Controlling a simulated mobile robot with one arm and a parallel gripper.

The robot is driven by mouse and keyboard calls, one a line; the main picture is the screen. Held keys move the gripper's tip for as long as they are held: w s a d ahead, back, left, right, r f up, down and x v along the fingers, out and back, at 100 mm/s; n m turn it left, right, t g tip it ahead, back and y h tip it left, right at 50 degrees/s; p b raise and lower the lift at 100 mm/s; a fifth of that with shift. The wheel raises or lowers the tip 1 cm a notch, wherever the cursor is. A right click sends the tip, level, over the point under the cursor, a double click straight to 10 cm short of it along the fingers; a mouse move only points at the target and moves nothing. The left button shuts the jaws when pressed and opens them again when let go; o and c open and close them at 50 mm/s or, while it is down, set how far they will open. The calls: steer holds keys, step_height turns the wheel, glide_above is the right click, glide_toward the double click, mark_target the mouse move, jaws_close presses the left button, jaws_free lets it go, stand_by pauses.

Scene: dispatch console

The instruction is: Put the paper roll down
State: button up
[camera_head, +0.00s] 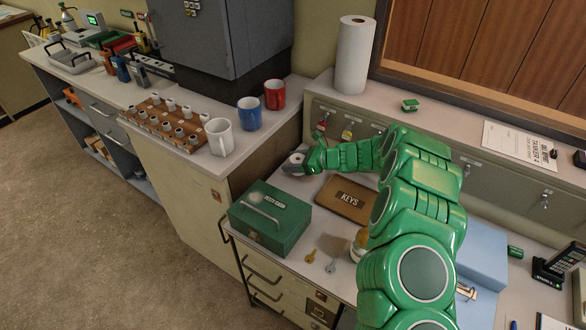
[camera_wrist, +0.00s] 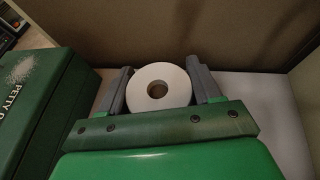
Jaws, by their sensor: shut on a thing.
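The white paper roll, with a dark hole in its core, shows end-on in the wrist view (camera_wrist: 178,86). It sits between the two grey fingers of my gripper (camera_wrist: 162,80), which is shut on it. In the head view my gripper (camera_head: 297,162) is at the back left corner of the desk, beyond the green cash box, and the roll (camera_head: 294,158) is partly hidden by a finger. I cannot tell whether the roll touches the desk top.
The green cash box (camera_head: 270,218) stands close by, left of my gripper in the wrist view (camera_wrist: 40,100). The brown KEYS case (camera_head: 346,198) lies on the desk, with loose keys (camera_head: 311,256) in front. A tall paper towel roll (camera_head: 354,56) stands on the ledge. Mugs (camera_head: 249,114) stand on the left counter.

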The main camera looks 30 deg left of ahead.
steer(key=shift+w+a+f, duration=0.15)
steer(key=shift+f, duration=1.7)
steer(key=shift+f, duration=0.1)
steer(key=o, duration=1.1)
steer(key=shift+w+d+r, duration=0.15)
steer(key=shift+d+r, duration=0.1)
steer(key=shift+d, duration=0.05)
steer(key=v, duration=1.1)
steer(key=shift+d, duration=0.2)
